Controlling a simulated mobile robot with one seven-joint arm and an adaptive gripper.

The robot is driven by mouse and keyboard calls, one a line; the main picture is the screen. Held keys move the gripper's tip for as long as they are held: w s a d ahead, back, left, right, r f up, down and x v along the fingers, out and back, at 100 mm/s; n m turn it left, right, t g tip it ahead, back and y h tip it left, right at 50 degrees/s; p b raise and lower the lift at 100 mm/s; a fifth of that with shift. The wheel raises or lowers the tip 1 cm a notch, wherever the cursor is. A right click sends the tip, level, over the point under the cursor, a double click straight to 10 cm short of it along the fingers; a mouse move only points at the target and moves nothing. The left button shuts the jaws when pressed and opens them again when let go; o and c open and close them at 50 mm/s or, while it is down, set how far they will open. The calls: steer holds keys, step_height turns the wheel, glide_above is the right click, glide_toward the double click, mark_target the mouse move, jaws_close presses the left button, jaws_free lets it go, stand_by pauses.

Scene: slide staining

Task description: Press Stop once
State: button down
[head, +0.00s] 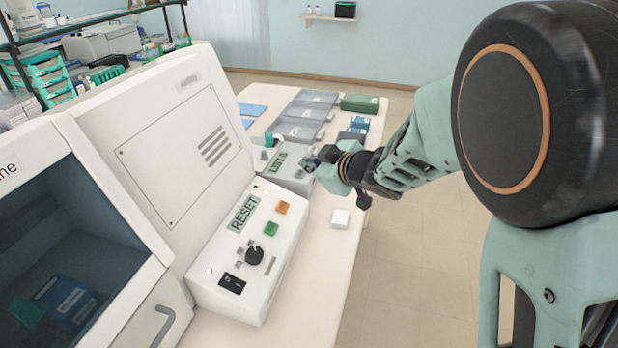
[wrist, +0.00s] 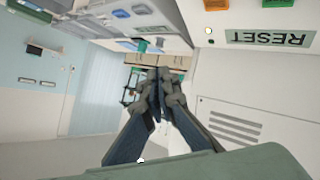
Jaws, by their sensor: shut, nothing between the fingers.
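The control panel (head: 225,270) on the white machine has a display (head: 243,212) reading RESET. It carries an orange button (head: 282,207), a green button (head: 271,229), a black knob (head: 254,255) and a black rocker switch (head: 232,284). No Stop label is readable on either coloured button. My gripper (head: 312,162) is beyond the panel, above the bench near a second small device, touching none of the panel buttons. In the wrist view my gripper (wrist: 157,75) is shut and empty. The orange button (wrist: 277,3) and the RESET display (wrist: 270,37) show upside down there, at upper right.
A smaller device (head: 290,172) with its own display stands behind the panel. Grey trays (head: 300,130), a green box (head: 360,103) and blue boxes (head: 358,124) lie farther back. A tall white housing (head: 150,150) rises left.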

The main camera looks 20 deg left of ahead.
mark_target(283, 207)
steer(key=shift+s+a+f+g, duration=0.4)
steer(key=shift+s+a+f, duration=0.45)
steer(key=shift+s+f, duration=0.25)
steer(key=a+f+b, duration=0.1)
steer(key=f+b, duration=0.1)
steer(key=a+f+b, duration=0.1)
steer(key=f+b, duration=0.2)
steer(key=a+f+b, duration=0.1)
steer(key=f+b, duration=0.1)
steer(key=f, duration=0.1)
steer(key=shift+s+b, duration=0.2)
steer(key=shift+b, duration=0.1)
steer(key=shift+f, duration=0.15)
stand_by(0.6)
steer(key=shift+a+f+b, duration=0.1)
steer(key=shift+f+b, duration=0.15)
steer(key=shift+b, duration=0.05)
steer(key=shift+a+f+b, duration=0.1)
steer(key=shift+f+b, duration=0.2)
steer(key=shift+f, duration=0.05)
stand_by(0.8)
steer(key=shift+r, duration=0.15)
steer(key=shift+d+r+p, duration=0.25)
steer(key=shift+r+p, duration=0.3)
steer(key=shift+p, duration=0.15)
